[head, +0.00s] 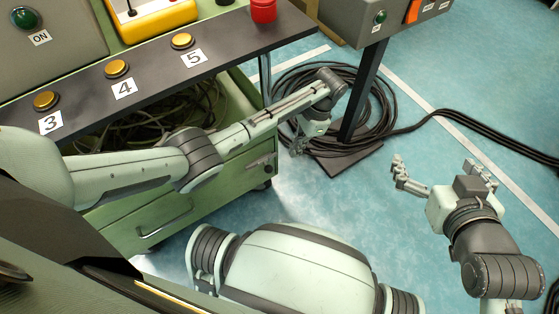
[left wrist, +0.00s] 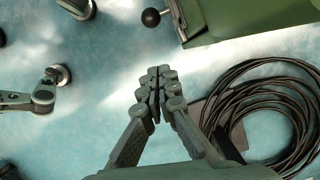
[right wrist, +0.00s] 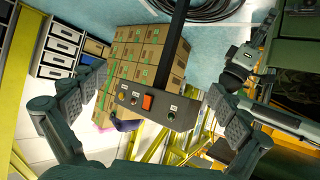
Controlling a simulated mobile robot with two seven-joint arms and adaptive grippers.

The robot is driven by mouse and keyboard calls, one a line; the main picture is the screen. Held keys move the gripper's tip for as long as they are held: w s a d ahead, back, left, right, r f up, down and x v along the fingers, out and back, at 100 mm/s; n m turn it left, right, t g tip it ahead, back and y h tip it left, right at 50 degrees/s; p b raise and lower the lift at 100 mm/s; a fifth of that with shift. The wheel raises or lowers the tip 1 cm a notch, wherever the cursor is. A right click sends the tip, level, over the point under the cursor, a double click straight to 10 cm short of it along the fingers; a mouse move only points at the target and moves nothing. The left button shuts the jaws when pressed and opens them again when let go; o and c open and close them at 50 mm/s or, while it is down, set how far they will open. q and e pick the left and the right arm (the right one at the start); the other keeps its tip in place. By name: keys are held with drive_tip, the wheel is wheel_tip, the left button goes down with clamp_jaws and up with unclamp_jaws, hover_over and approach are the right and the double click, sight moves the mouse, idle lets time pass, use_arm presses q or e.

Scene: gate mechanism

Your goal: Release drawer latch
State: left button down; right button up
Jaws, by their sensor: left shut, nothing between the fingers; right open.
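The green drawer cabinet (head: 205,180) stands under the dark bench, its top drawer holding tangled cables. A small metal latch (head: 262,163) sits at the right end of its front. In the left wrist view a lever with a black ball knob (left wrist: 151,17) sticks out beside the green cabinet's edge (left wrist: 235,15). My left gripper (head: 297,148) is shut and empty, right of the latch and apart from it; its closed fingers (left wrist: 158,90) point toward the knob with a gap between. My right gripper (head: 437,172) is open and empty over the floor at right; its spread fingers (right wrist: 155,100) frame a control box.
The bench (head: 145,80) carries buttons numbered 3, 4 and 5 and a red button (head: 263,11). A black post (head: 361,95) with coiled cables (head: 375,110) stands behind my left gripper. Stacked boxes (right wrist: 140,62) show in the right wrist view.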

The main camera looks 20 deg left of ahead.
sight(267, 171)
use_arm(q)
drive_tip(key=s+a+f, duration=0.3)
drive_tip(key=shift+a+f, duration=0.3)
drive_tip(key=shift+a, duration=0.05)
use_arm(e)
drive_tip(key=shift+w+a+r+t+y, duration=0.3)
drive_tip(key=shift+w+a+r+t, duration=0.1)
drive_tip(key=shift+a+r, duration=0.2)
use_arm(q)
drive_tip(key=shift+s, duration=0.1)
drive_tip(key=shift+s+a+r+p, duration=0.1)
drive_tip(key=shift+s+a+p, duration=0.6)
drive_tip(key=shift+p, duration=0.5)
drive_tip(key=shift+s+a+p, duration=0.6)
drive_tip(key=shift+s+p, duration=0.35)
use_arm(e)
drive_tip(key=s+d+f+m+g+h, duration=0.1)
drive_tip(key=s+d+f+g+h, duration=0.3)
drive_tip(key=s+d+f+g, duration=0.5)
drive_tip(key=s+d+f, duration=0.1)
drive_tip(key=s+d, duration=0.2)
drive_tip(key=shift+s+d+f+m, duration=0.2)
drive_tip(key=shift+s+d+m, duration=0.05)
drive_tip(key=shift+s+m, duration=0.1)
drive_tip(key=shift+w, duration=0.1)
